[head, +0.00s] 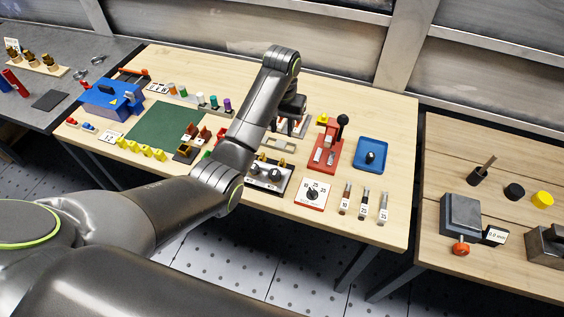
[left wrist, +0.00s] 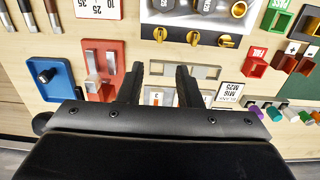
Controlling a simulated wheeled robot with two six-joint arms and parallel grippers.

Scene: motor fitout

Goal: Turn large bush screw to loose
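A silver panel (head: 268,176) with dark round parts and small brass screws stands at the front middle of the table. In the left wrist view the panel (left wrist: 212,28) is at the top, with brass screws such as one (left wrist: 193,38) along its edge. I cannot tell which is the large bush screw. My left gripper (head: 289,122) is above the table, behind the panel, partly hidden by its own hand. In the left wrist view its fingers (left wrist: 160,78) are apart and empty, over a numbered white card (left wrist: 155,97). My right gripper is not in view.
A red lever fixture (head: 325,150) and a blue tray (head: 371,154) with a black knob are right of the gripper. A green mat (head: 163,125) and blue box (head: 110,99) are left.

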